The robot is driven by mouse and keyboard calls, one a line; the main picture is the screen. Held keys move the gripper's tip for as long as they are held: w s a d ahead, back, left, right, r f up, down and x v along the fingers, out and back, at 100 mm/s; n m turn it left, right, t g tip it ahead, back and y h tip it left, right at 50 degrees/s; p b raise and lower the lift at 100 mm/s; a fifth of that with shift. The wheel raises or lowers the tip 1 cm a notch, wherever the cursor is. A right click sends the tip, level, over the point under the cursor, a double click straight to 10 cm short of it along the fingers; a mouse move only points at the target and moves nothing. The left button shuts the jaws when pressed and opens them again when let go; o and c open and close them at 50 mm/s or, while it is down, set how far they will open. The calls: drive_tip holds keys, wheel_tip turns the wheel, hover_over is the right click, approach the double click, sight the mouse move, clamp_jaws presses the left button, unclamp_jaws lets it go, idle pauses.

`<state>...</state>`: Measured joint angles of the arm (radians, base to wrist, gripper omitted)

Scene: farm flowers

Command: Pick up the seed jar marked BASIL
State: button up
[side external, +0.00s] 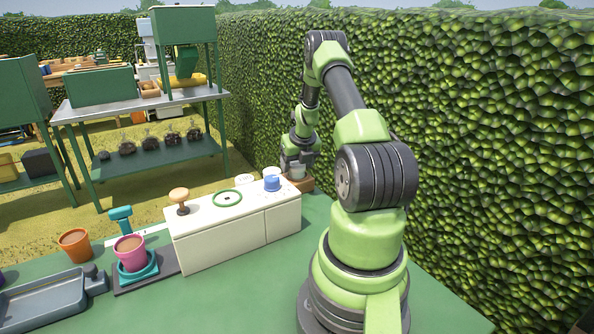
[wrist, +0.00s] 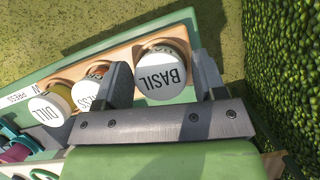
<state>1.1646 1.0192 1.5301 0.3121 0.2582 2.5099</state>
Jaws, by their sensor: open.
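The BASIL jar (wrist: 160,78) has a white lid with black lettering and stands in a wooden rack at its right end in the wrist view. My gripper (wrist: 162,84) is open, with one finger on each side of the BASIL jar. I cannot tell whether the fingers touch it. In the side external view my gripper (side external: 297,170) points down behind the white cabinet, and the jar there is mostly hidden.
A DILL jar (wrist: 50,108) and a partly hidden jar (wrist: 88,96) whose lid ends in "ESS" stand left of BASIL. The white cabinet (side external: 220,241) carries a wooden knob, a green ring and a blue-topped item (side external: 272,183). A hedge (side external: 480,130) rises close on the right.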

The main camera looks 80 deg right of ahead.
drive_tip(key=shift+f, duration=0.2)
drive_tip(key=shift+w, duration=0.1)
drive_tip(key=c, duration=0.7)
